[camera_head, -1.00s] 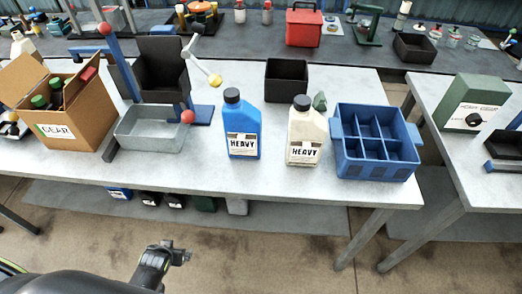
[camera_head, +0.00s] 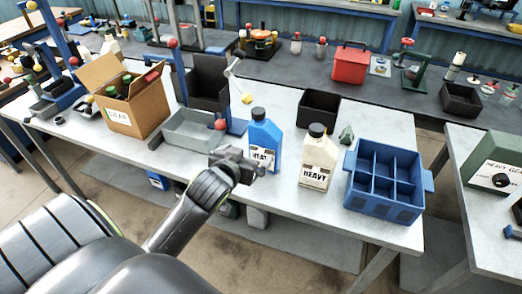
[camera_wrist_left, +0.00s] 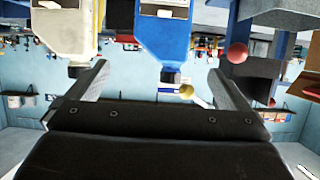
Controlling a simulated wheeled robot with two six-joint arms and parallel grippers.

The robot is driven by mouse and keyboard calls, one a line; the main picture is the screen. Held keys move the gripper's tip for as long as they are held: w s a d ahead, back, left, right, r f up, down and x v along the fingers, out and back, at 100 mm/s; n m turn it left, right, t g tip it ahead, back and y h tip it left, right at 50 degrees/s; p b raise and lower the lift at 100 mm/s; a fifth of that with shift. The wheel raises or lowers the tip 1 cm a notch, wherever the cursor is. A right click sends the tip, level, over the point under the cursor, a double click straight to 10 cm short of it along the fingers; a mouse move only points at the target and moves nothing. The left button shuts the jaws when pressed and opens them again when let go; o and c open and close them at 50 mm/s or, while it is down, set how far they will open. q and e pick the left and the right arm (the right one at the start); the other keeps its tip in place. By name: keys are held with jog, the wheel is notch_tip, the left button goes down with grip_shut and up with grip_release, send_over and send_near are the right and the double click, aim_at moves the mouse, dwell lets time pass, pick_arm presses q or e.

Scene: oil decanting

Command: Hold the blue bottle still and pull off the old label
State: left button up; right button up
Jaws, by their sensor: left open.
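The blue bottle (camera_head: 264,132) stands upright on the grey bench, with a dark cap and a white label (camera_head: 263,156) reading HEAVY on its front. My left gripper (camera_head: 250,164) is open in front of the bottle's lower left part and hides some of the label. In the left wrist view, which looks upside down, the blue bottle (camera_wrist_left: 161,40) shows between and beyond the open fingers (camera_wrist_left: 160,85). I cannot tell whether the gripper touches it. A cream bottle (camera_head: 319,152) with a HEAVY label stands just to the right. My right gripper is not in view.
A blue divided crate (camera_head: 353,192) stands right of the cream bottle. A grey metal tray (camera_head: 175,137) and a blue stand with a red ball (camera_head: 220,124) are to the left. A black bin (camera_head: 318,108) is behind. A cardboard box (camera_head: 148,108) stands further left.

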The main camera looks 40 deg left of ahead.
aim_at(263, 139)
pick_arm(q)
jog(key=p+x, duration=0.2)
jog(key=x, duration=1.5)
jog(key=shift+a+f, duration=0.15)
jog(key=shift+f, duration=0.05)
jog(key=c, duration=1.4)
jog(key=o, duration=1.4)
